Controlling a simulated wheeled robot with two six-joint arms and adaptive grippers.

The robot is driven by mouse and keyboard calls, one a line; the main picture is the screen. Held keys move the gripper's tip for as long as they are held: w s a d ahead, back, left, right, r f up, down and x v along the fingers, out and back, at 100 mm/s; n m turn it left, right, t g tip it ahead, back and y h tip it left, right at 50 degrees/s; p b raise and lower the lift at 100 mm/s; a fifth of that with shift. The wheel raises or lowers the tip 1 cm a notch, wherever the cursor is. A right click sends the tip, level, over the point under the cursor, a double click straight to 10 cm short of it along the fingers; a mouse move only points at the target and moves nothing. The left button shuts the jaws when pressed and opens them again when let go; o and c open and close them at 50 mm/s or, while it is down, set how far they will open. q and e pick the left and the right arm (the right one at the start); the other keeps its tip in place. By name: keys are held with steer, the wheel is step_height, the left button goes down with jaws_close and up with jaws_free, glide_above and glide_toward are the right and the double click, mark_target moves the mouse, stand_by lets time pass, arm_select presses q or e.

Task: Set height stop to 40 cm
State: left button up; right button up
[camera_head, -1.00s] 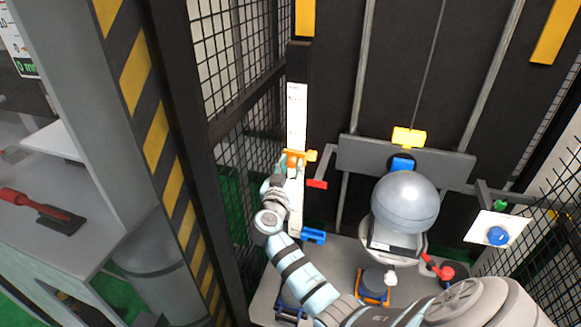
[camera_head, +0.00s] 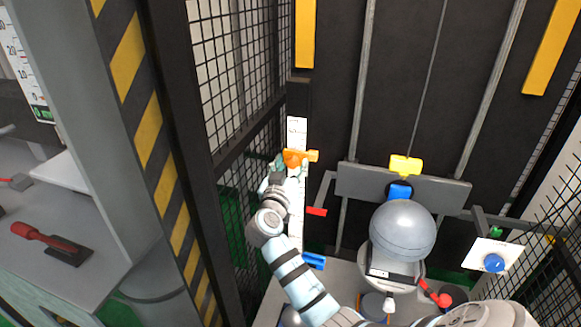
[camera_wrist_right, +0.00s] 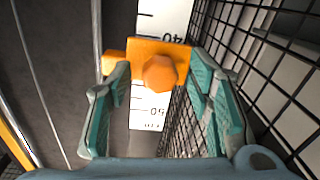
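The height stop is an orange slider (camera_head: 297,157) with a faceted knob, mounted on a white vertical scale (camera_head: 297,130). In the right wrist view the slider (camera_wrist_right: 160,70) sits between the printed 40 and 50, which appear upside down. My right gripper (camera_head: 281,172) is at the slider. Its teal fingers (camera_wrist_right: 158,75) lie against the two sides of the slider body, with the knob between them. The slider hides the part of the scale behind it. My left gripper is not in view.
A grey sphere (camera_head: 402,231) hangs below a crossbar (camera_head: 435,187) with a yellow block (camera_head: 405,165). A red-tipped bracket (camera_head: 316,211) is right of the scale. Wire mesh (camera_head: 238,70) stands close on the left. A blue button (camera_head: 494,263) is at right.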

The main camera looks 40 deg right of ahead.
steer(key=v, duration=0.7)
steer(key=shift+s+a, duration=0.2)
